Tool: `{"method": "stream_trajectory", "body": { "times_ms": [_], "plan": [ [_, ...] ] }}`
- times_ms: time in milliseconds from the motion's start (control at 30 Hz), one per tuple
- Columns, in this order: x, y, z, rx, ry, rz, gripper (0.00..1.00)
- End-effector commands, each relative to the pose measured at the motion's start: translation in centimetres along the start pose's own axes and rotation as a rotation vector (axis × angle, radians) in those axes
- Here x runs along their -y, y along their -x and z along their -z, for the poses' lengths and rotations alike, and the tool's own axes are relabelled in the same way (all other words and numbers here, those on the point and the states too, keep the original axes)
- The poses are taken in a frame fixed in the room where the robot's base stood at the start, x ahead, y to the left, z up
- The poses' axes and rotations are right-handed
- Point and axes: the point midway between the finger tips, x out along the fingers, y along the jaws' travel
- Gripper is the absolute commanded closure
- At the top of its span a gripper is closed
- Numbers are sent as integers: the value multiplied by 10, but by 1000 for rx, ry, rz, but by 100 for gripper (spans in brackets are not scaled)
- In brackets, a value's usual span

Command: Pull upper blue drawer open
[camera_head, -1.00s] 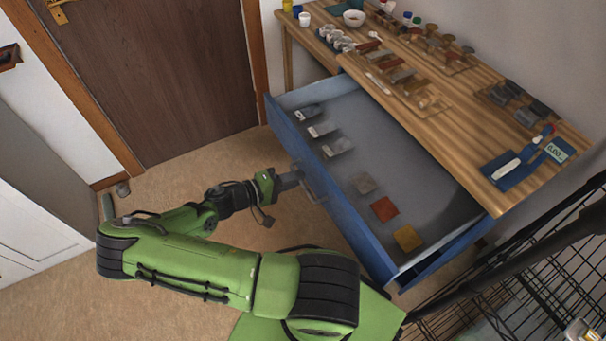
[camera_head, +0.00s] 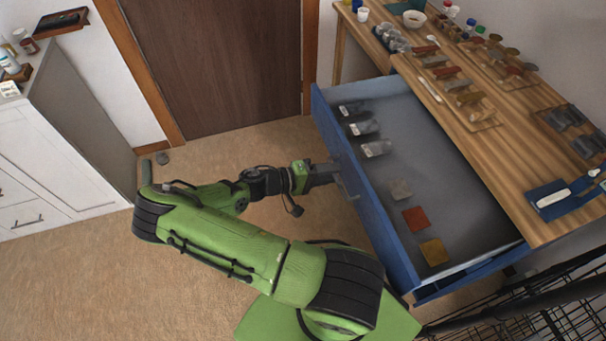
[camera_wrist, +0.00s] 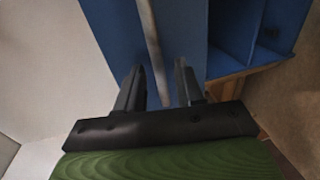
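The upper blue drawer (camera_head: 375,215) is pulled far out from under the wooden worktop. Its front faces left in the head view, with a bar handle (camera_head: 345,183) on it. My gripper (camera_head: 338,178) is at that handle. In the wrist view, the grey handle bar (camera_wrist: 155,55) runs between my two fingers (camera_wrist: 160,80), against the blue drawer front (camera_wrist: 185,30). Slim blue gaps show on both sides of the bar, so the fingers look open around it. The exact contact is hard to see.
The drawer holds several grey pieces, a red tile (camera_head: 416,220) and a yellow tile (camera_head: 434,252). The wooden worktop (camera_head: 480,150) carries many small items. A black wire rack (camera_head: 555,310) stands at lower right. A white cabinet (camera_head: 55,165) is at left. Floor (camera_head: 90,280) is clear at lower left.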

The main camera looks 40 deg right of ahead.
Motion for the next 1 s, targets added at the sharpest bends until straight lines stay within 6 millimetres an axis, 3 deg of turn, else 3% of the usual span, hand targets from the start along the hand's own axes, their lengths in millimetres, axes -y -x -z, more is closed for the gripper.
{"method": "stream_trajectory", "body": {
  "times_ms": [167, 400, 600, 733, 1000],
  "plan": [
    [0, 33, 1, -7, 0, 5, 63],
    [-1, 102, 1, -7, 0, 4, 63],
    [0, 145, 0, -4, 0, 2, 63],
    [0, 155, 0, -1, 1, 1, 63],
    [0, 156, 0, 0, 1, 1, 63]
  ]
}}
